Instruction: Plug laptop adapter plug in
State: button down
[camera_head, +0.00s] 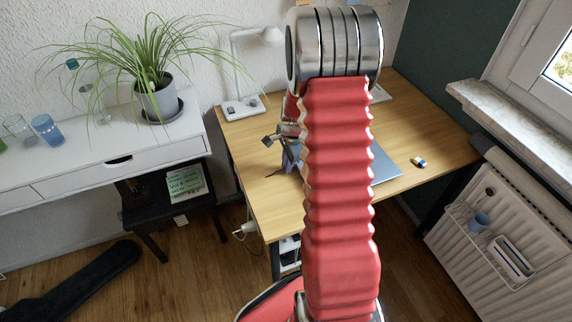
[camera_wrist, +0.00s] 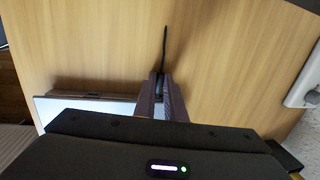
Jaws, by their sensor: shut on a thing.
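My gripper (camera_wrist: 162,80) is shut on a small dark piece, which I take to be the laptop adapter plug (camera_wrist: 159,85). The fingers hide most of it. A black cable (camera_wrist: 165,45) runs up from between the fingertips, over the wooden desk in the wrist view. In the head view my gripper (camera_head: 289,157) is over the left part of the desk and partly hidden by my arm. The grey laptop (camera_head: 384,166) lies to its right; its edge also shows at lower left in the wrist view (camera_wrist: 85,95). I cannot make out the laptop's port.
The desk (camera_head: 250,150) has a white lamp (camera_head: 240,108) at its back left and a small blue-white object (camera_head: 419,162) at right. A white shelf with a potted plant (camera_head: 155,97) stands left. White plug-like pieces (camera_head: 245,229) hang by the desk's left edge.

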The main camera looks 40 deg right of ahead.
jog(key=shift+s+d, duration=0.1)
jog(key=shift+d, duration=0.4)
jog(key=c, duration=1.7)
grip_release()
jog(key=shift+c, duration=0.2)
jog(key=shift+r, duration=0.1)
jog(key=shift+s+r, duration=0.2)
jog(key=shift+r, duration=1)
jog(key=shift+s+r, duration=0.2)
jog(key=shift+r, duration=0.95)
jog(key=shift+r, duration=0.1)
notch_tip(320, 180, up, 13)
jog(key=s, duration=0.2)
jog(key=shift+r, duration=0.2)
